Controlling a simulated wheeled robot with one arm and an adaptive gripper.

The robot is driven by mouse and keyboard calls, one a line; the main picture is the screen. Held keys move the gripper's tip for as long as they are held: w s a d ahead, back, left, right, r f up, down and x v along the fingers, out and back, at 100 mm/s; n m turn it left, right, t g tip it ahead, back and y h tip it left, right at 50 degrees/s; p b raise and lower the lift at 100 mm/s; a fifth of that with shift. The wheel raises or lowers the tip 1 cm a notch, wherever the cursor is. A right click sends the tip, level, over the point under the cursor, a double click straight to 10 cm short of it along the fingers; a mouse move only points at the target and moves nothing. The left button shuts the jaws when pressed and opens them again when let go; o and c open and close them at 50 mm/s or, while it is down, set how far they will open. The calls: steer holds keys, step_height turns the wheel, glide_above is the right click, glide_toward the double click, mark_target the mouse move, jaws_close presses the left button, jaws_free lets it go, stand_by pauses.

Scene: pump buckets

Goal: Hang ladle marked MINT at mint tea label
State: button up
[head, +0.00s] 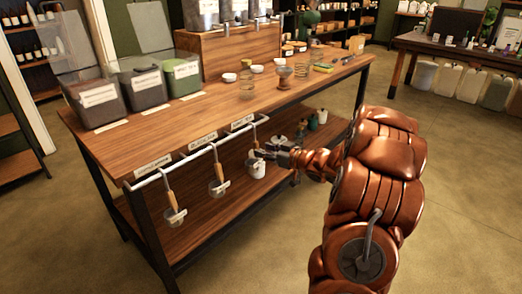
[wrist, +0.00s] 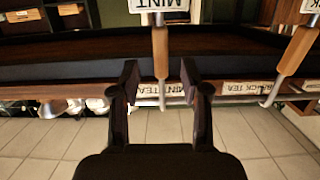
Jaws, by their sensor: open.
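The ladle marked MINT (wrist: 160,50) shows in the wrist view, which is upside down; its wooden handle stands between my open fingers, touching neither visibly. In the head view this ladle (head: 257,169) hangs at the right end of the white rail, its handle partly hidden. Its hook appears to be over the rail, at the mint tea label (wrist: 165,175); that label is partly covered by the ladle and also shows in the head view (head: 243,122). My gripper (wrist: 160,82) is open and, in the head view, is just right of this ladle (head: 278,154).
Two other ladles hang further left on the rail (head: 166,172), the middle one (head: 218,182) and the left one (head: 173,212). The wooden table (head: 180,125) carries lidded bins and small bowls. A lower shelf lies behind the ladles. The floor in front is clear.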

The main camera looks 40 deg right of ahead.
steer(key=v, duration=0.9)
steer(key=w+r+m+g+h+p, duration=0.1)
steer(key=w+r+g+h+p, duration=0.2)
steer(key=r+h+p, duration=0.45)
steer(key=s+a+r+m+g+p, duration=0.1)
steer(key=s+a+r+g+p, duration=0.1)
steer(key=r+p, duration=0.15)
steer(key=s+a+r+m+g+p, duration=0.1)
steer(key=s+a+r+g+p, duration=0.15)
steer(key=r, duration=0.25)
steer(key=s+a+r+g+y+p, duration=0.1)
steer(key=s+a+r+g+p, duration=0.2)
steer(key=s+a, duration=0.6)
steer(key=s+a+r+g+y+p, duration=0.1)
steer(key=s+a+r+g+p, duration=0.2)
steer(key=s+a+p, duration=0.3)
steer(key=s+a+r+g+y+p, duration=0.2)
steer(key=s+a+r+g+p, duration=0.1)
steer(key=s+a, duration=0.9)
steer(key=s+r+p, duration=0.1)
steer(key=s+p, duration=0.1)
steer(key=s, duration=0.2)
steer(key=shift+s+a+r+g, duration=0.2)
steer(key=shift+a+r+g, duration=0.05)
steer(key=shift+r+g, duration=0.15)
